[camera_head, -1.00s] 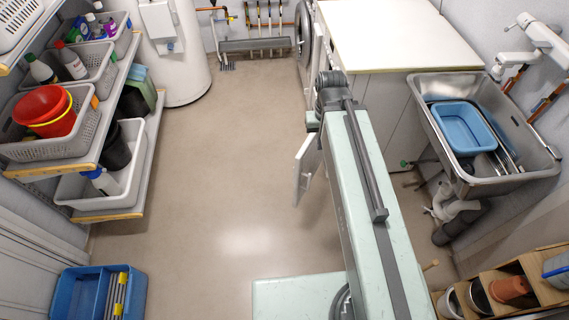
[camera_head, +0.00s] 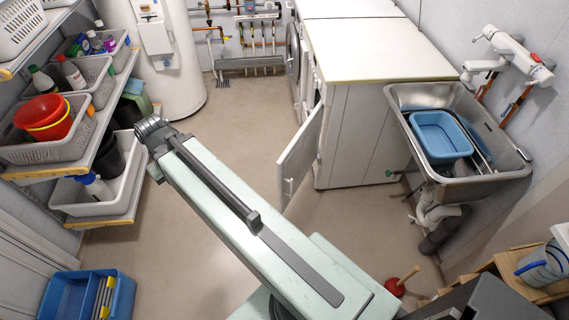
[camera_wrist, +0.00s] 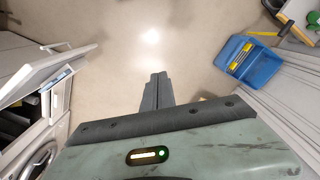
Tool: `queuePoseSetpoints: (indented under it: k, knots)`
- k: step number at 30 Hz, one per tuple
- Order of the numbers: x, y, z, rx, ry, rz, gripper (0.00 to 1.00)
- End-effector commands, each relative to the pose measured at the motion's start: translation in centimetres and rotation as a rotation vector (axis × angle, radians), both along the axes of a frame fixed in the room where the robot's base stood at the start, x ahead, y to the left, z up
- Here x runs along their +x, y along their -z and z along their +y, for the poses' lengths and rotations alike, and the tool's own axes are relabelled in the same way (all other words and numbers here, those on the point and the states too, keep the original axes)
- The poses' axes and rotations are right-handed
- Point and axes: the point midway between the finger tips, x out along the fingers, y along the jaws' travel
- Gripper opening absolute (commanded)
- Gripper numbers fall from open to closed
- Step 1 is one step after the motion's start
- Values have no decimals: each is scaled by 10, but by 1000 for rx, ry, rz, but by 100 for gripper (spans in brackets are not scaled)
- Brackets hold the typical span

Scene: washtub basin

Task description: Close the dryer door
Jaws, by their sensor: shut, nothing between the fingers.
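The dryer door (camera_head: 301,158) is a pale flat panel standing open, swung out from the front of a white machine (camera_head: 345,135) into the aisle. In the wrist view a pale open panel (camera_wrist: 40,72), which looks like this door, is at the left edge. My gripper (camera_wrist: 157,78) points out over bare floor in the wrist view, shut and empty, to the right of the panel and apart from it. In the head view my arm reaches toward the upper left, and its fingertips cannot be made out there.
A round-doored machine (camera_head: 293,52) stands farther back. A steel sink (camera_head: 480,180) is at right, with a red plunger (camera_head: 396,287) on the floor. Shelves with baskets (camera_head: 75,125) and a blue tub (camera_head: 65,300) are at left. The middle floor is clear.

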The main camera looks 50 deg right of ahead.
Motion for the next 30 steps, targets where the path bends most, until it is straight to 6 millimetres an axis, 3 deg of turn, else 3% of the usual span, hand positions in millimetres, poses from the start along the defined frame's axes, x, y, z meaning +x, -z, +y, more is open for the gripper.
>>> queuePoseSetpoints:
  k: [5, 7, 11, 15, 18, 21, 25, 30]
  knots:
    - [2, 5, -12, 9, 102, -3, 0]
    - [2, 13, -40, 25, 294, -8, 0]
    - [-9, 33, -143, 80, 908, -16, 0]
    - [-47, 52, -260, 162, 1664, -13, 0]
    - [-84, 62, -327, 228, 2137, 2, 0]
    - [-119, 68, -376, 287, 2498, 19, 0]
    - [-148, 71, -409, 338, 2771, 41, 0]
    - [-157, 71, -418, 357, 2859, 51, 0]
